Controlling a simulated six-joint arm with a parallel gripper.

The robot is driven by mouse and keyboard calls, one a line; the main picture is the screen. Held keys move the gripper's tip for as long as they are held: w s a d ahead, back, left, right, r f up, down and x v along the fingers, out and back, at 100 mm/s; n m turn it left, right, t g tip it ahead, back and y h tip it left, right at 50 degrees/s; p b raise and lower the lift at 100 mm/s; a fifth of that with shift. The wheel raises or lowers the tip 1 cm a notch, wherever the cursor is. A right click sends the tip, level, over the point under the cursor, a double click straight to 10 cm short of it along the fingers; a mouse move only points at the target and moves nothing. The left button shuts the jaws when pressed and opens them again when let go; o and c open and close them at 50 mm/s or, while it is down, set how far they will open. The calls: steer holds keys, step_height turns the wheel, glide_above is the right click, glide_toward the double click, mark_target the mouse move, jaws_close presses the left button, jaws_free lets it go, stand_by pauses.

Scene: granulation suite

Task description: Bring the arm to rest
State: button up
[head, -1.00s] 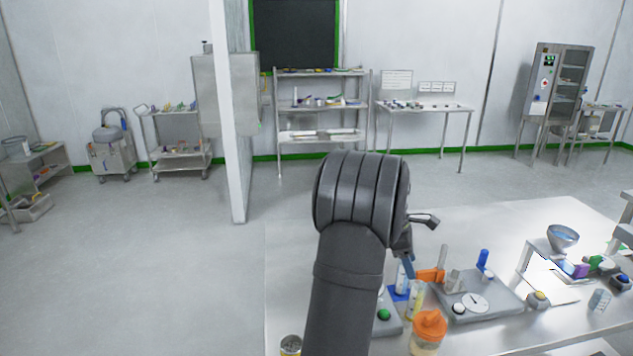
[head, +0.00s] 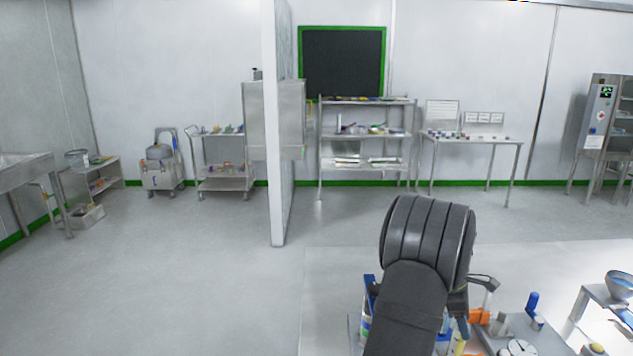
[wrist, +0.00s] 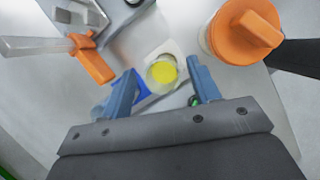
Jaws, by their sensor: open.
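My gripper (wrist: 158,90) is open in the wrist view, its two blue-grey fingers apart. Between and beyond the fingertips is a container with yellow contents (wrist: 162,70); no contact with it can be made out. In the head view my dark arm rises from the bottom edge and hides most of the gripper. An orange-lidded jar (wrist: 240,32) stands right of the fingers in the wrist view. An orange clamp (wrist: 91,58) on a stand lies to the upper left.
The steel bench carries a dial device (head: 518,348), a blue-topped item (head: 532,302) and a steel funnel (head: 619,284) at right. A white partition post (head: 276,150) stands beyond. A shelf rack (head: 366,140) and side table (head: 471,140) line the back wall. The floor at left is open.

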steer(key=w+a+f+v, duration=0.1)
steer(key=v, duration=0.8)
steer(key=x, duration=1.2)
steer(key=shift+s, duration=0.35)
step_height(320, 180, up, 10)
steer(key=s+d+r+n+t, duration=0.1)
steer(key=s+d+r+n, duration=0.15)
steer(key=d, duration=0.75)
steer(key=s+d+r+n+t, duration=0.15)
steer(key=d+n, duration=0.25)
steer(key=d, duration=0.5)
steer(key=w+a+f, duration=0.3)
steer(key=w+f, duration=0.6)
steer(key=w, duration=0.2)
steer(key=shift+a, duration=0.25)
